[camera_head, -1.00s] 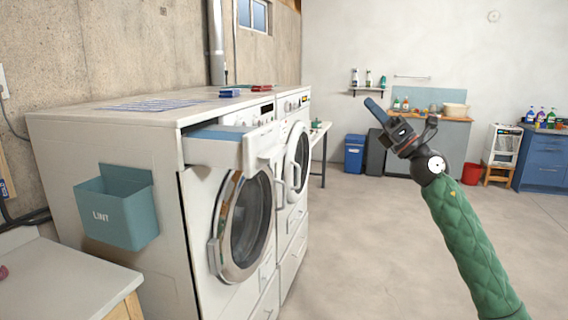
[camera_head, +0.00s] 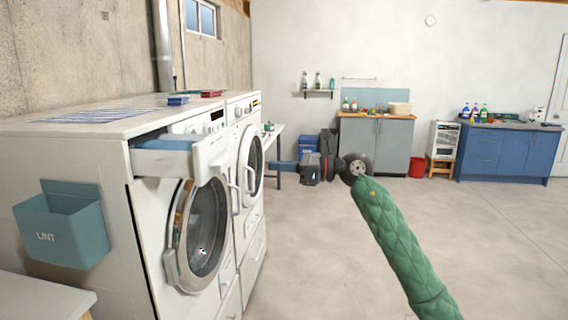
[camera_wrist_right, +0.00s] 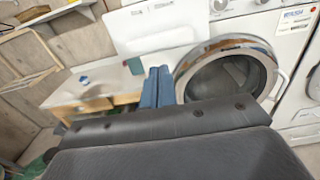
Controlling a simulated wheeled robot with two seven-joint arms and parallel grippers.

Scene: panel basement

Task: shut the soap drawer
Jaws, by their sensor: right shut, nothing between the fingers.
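The soap drawer (camera_head: 165,160) sticks out open at the top left of the nearer white washer (camera_head: 160,225). It has a white front (camera_head: 212,154) and a blue-grey inside. My right gripper (camera_head: 275,166) is to the right of the drawer front and apart from it, with its blue fingers pointing left toward the machines. The fingers are together and empty. My left gripper is not in view.
A blue-grey lint bin (camera_head: 65,228) hangs on the washer's left side. A second white machine (camera_head: 250,165) stands just beyond it. A pale worktop (camera_head: 40,297) is at the lower left. The concrete floor (camera_head: 340,265) right of the machines is clear.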

